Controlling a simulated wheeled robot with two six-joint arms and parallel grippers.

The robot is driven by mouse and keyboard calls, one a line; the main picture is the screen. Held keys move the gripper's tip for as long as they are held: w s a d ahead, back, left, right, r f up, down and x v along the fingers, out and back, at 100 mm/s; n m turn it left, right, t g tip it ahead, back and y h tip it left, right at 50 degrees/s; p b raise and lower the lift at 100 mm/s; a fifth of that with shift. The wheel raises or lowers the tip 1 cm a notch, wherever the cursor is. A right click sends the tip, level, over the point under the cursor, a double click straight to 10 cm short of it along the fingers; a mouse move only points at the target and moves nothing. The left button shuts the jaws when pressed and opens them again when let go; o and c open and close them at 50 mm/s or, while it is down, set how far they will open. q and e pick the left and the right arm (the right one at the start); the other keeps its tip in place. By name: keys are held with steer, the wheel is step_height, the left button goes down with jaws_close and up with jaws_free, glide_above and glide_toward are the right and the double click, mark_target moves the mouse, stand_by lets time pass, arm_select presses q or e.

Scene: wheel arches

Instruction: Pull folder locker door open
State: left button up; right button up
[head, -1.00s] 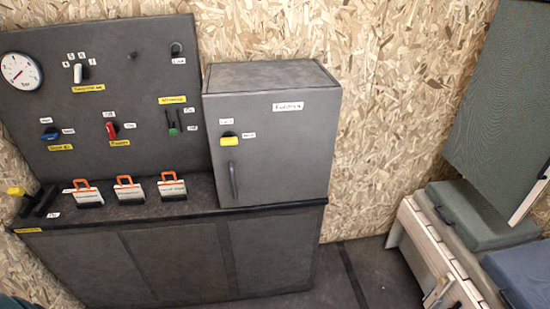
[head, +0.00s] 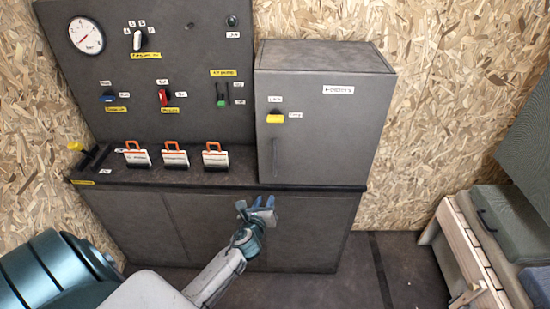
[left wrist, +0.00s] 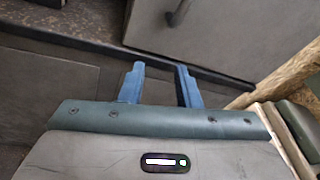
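The folder locker (head: 325,115) is a grey box with a white label, standing at the right end of the counter. Its door (head: 312,150) looks shut. The dark vertical handle (head: 274,157) is near the door's left edge, and a yellow knob (head: 276,118) sits above it. In the left wrist view the handle (left wrist: 180,12) shows at the top. My left gripper (head: 262,203) is open and empty, in front of the counter's front and below the handle in the picture. Its two blue fingers (left wrist: 160,85) stand apart in the left wrist view. My right gripper is not in view.
Several orange-handled, white-labelled items (head: 175,158) stand on the counter (head: 230,180) left of the locker. A dark panel (head: 180,55) with a gauge and switches is behind them. A bench with cushions (head: 470,235) is at the right. Floor (head: 420,275) shows between.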

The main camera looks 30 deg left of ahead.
mark_target(274, 156)
arm_select(q)
step_height(274, 156, up, 10)
steer(key=w+r+m+t, duration=0.1)
steer(key=m+t, duration=0.1)
steer(key=m, duration=0.2)
steer(key=shift+y, duration=0.4)
steer(key=x, duration=0.5)
steer(key=p+x, duration=0.1)
steer(key=x, duration=0.5)
steer(key=shift+w+d, duration=0.1)
steer(key=shift+d, duration=0.1)
jaws_close()
